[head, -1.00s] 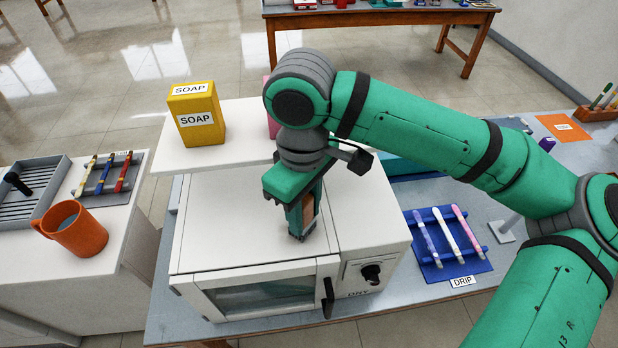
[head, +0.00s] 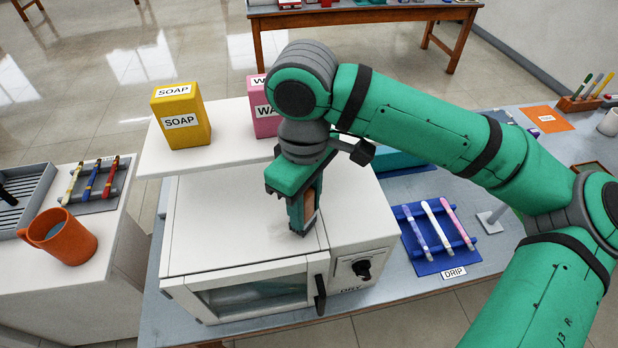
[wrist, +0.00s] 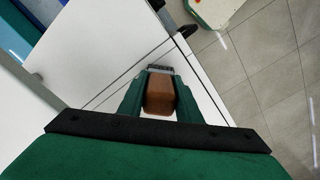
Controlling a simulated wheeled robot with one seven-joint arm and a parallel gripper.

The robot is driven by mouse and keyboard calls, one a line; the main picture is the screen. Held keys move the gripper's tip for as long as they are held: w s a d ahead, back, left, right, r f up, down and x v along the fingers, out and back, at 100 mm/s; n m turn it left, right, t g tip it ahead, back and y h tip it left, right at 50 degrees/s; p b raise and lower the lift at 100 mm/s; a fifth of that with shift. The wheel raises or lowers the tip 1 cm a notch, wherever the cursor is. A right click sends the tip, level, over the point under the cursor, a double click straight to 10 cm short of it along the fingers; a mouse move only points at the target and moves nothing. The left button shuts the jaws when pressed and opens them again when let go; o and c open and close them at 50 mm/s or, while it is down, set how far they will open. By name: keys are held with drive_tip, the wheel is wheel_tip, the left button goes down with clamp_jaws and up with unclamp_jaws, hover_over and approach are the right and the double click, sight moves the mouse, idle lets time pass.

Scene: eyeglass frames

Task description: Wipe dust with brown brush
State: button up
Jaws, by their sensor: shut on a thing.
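My gripper (head: 303,226) is shut on a brown brush (head: 310,205), held upright over the top of the white drying oven (head: 215,225), near its front right part. In the wrist view the brown block of the brush (wrist: 159,93) sits between the two green fingers. Its lower end is at or very close to the oven top; contact cannot be told for sure. A faint grey dust smudge (head: 277,231) shows on the white top just left of the brush. The arm hides part of the oven top behind.
A shelf behind the oven holds a yellow soap box (head: 181,115) and a pink box (head: 264,119). A blue drip rack (head: 428,262) with several tubes lies to the right. An orange mug (head: 60,238) stands on the left counter. The oven's left top is clear.

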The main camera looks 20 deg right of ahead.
drive_tip(key=r, duration=0.7)
drive_tip(key=shift+w+a, duration=0.3)
drive_tip(key=shift+w, duration=0.05)
drive_tip(key=shift+s+d+r, duration=0.15)
drive_tip(key=shift+s+r, duration=0.1)
drive_tip(key=shift+r, duration=0.05)
idle(0.5)
